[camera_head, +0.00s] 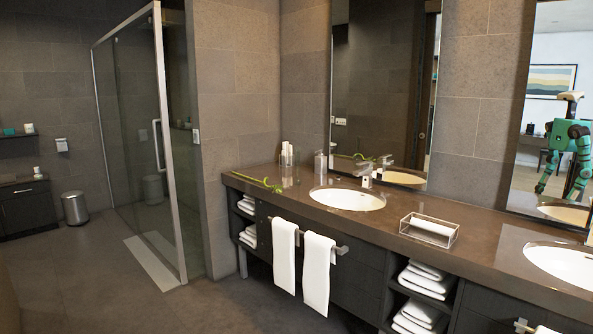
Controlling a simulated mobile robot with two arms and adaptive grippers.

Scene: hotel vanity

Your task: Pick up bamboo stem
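In the head view, a thin green bamboo stem (257,181) lies on the left end of the dark vanity counter (312,211). One end of it, on the right, looks curled or leafy. It lies to the left of the left sink, apart from it. My grippers do not show directly in this view. The mirror on the right shows a reflection of a green robot (571,150), but its grippers are too small to read.
A left sink (347,199) with a faucet, a clear box (429,229) and a right sink (566,263) are on the counter. Glass holders stand against the wall. White towels (317,272) hang in front. A glass shower (140,150) and open floor are at left.

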